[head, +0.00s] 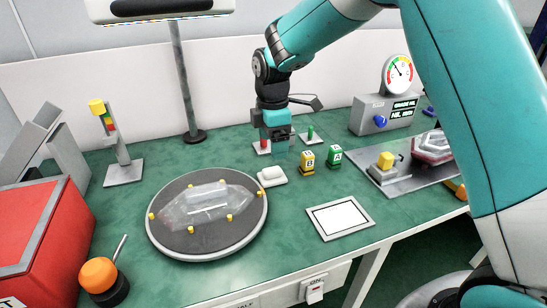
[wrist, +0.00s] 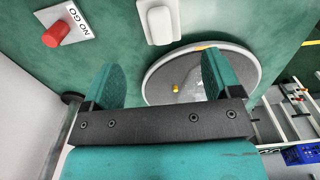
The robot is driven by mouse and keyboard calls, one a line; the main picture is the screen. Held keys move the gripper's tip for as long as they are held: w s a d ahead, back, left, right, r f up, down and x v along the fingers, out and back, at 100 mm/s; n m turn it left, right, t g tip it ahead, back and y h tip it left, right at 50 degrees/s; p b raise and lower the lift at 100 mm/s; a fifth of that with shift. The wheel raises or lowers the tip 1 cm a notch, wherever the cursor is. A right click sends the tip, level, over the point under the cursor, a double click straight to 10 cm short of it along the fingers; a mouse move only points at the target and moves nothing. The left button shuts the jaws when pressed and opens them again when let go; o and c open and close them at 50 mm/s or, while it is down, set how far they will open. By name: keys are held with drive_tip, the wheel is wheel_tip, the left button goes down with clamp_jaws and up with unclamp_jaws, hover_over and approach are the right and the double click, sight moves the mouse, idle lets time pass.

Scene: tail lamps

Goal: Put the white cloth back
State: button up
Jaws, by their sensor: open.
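A small white folded pad (head: 272,176), which looks like the white cloth, lies on the green bench just right of the round turntable (head: 160,245). It also shows at the top of the wrist view (wrist: 160,22), with a pale grey rim around it. My gripper (head: 280,152) points down behind the pad in the head view, and its height over the bench is hard to tell. In the wrist view its two teal fingers (wrist: 160,78) are wide apart with nothing between them. A clear tail lamp lens (head: 190,207) lies on the turntable among several yellow pegs.
Yellow B (head: 307,159) and green A (head: 334,156) blocks stand right of the pad. A black-framed white plate (head: 340,218) lies at the front. A gauge box (head: 385,114) stands at the back right.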

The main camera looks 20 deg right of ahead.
drive_tip(key=s+a+r+m+y, duration=0.2)
drive_tip(key=s+a+r+m, duration=0.15)
drive_tip(key=s+r, duration=0.7)
drive_tip(key=s+a+m+y, duration=0.1)
drive_tip(key=s+m, duration=0.6)
drive_tip(key=s, duration=1.3)
drive_tip(key=shift+s+f+y, duration=0.25)
drive_tip(key=shift+f+y, duration=0.05)
drive_tip(key=shift+y, duration=0.3)
drive_tip(key=shift+a+m, duration=0.1)
drive_tip(key=shift+m, duration=0.15)
